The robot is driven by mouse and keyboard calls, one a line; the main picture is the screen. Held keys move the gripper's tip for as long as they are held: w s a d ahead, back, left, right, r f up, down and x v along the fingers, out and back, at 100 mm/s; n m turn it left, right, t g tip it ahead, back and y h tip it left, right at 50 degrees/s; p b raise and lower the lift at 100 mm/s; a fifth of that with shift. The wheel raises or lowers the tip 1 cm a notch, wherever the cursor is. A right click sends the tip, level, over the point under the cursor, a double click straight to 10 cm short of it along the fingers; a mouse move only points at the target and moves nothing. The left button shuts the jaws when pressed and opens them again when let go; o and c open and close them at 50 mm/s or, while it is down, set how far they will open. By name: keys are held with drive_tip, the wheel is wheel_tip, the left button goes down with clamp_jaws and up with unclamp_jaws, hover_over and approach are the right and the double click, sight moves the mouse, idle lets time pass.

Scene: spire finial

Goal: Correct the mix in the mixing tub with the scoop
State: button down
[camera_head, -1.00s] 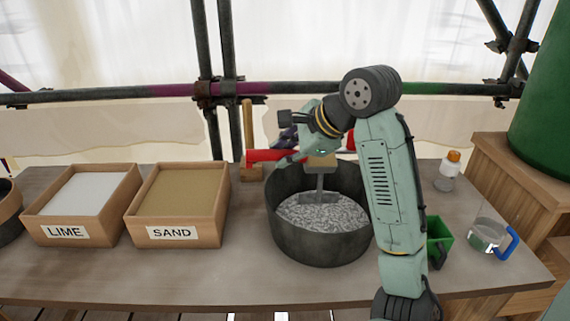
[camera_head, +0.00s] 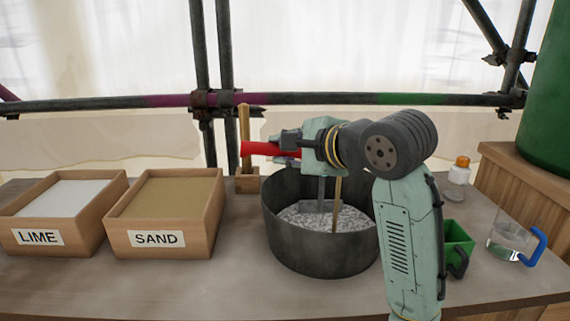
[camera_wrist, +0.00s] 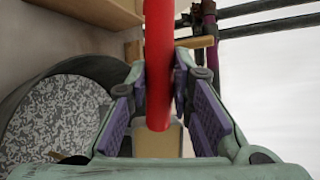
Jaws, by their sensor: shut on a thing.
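The dark mixing tub (camera_head: 320,245) stands mid-table, holding a speckled grey-white mix (camera_head: 310,217). My gripper (camera_head: 290,150) is above its rear left rim, shut on a red handle (camera_head: 262,149) that lies about level. In the wrist view the red handle (camera_wrist: 158,60) runs between the purple finger pads. A grey shaft (camera_head: 321,192) and a thin wooden stick (camera_head: 337,205) stand in the mix below my gripper; I cannot tell whether either joins the red handle.
The LIME box (camera_head: 38,238) and SAND box (camera_head: 157,240) stand at left. A wooden post on a block (camera_head: 246,182) is behind the tub. A clear jug (camera_head: 508,240) with a blue handle and an orange-capped bottle (camera_head: 459,175) are at right. Scaffold poles (camera_head: 330,99) cross behind.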

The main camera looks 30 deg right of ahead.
drive_tip(key=shift+s+a+f+t+h+b, duration=0.15)
drive_tip(key=shift+t+b, duration=0.55)
drive_tip(key=shift+b, duration=0.35)
drive_tip(key=shift+s+f+t+h+b, duration=0.1)
drive_tip(key=shift+f+t+h+b, duration=0.1)
drive_tip(key=shift+t+b, duration=0.65)
drive_tip(key=shift+s+a+f+t+h+b, duration=0.15)
drive_tip(key=shift+t+b, duration=0.4)
drive_tip(key=shift+b, duration=0.65)
drive_tip(key=shift+d, duration=0.1)
